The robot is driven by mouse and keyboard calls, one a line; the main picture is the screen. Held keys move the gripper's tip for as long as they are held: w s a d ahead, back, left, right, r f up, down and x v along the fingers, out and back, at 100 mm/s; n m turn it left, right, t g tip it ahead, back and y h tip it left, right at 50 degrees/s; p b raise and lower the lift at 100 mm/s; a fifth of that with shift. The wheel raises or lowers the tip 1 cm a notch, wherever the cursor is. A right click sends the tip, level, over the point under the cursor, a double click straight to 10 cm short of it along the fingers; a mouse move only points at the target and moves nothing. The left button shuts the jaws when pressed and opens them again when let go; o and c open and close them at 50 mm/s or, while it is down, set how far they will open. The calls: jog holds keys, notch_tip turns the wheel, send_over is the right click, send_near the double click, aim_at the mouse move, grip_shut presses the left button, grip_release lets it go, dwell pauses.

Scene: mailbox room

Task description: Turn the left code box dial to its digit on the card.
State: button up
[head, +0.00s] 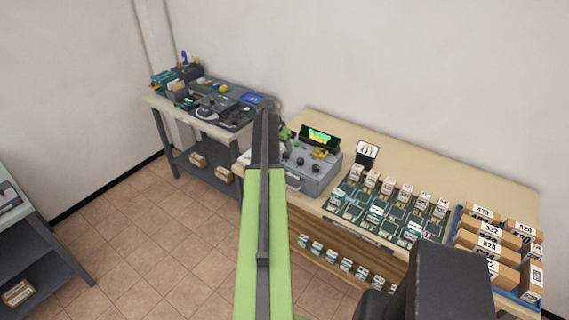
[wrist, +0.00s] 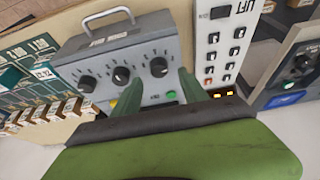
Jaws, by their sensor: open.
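The grey code box (head: 322,180) stands on the bench in the head view, with three dark dials on its face. It also shows upside down in the wrist view (wrist: 105,50), so its left dial (wrist: 158,67) is on the right there. The middle dial (wrist: 121,75) and right dial (wrist: 87,84) have white pointer marks. My gripper (wrist: 160,78) is open, its green fingertips on either side of the left dial; contact cannot be told. In the head view my arm partly covers it.
A lit green display (head: 319,138) is behind the box. Several small labelled boxes and green trays lie to its right, then a blue crate (head: 528,294) of cartons. A keypad panel (wrist: 222,45) is beside the box in the wrist view. Open floor (head: 150,235) lies left.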

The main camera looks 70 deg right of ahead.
aim_at(285, 153)
jog(key=b+x, duration=0.2)
jog(key=x, duration=0.2)
jog(key=shift+d+f+b, duration=0.15)
jog(key=shift+f+b, duration=0.15)
jog(key=shift+b, duration=0.1)
jog(key=shift+r, duration=0.1)
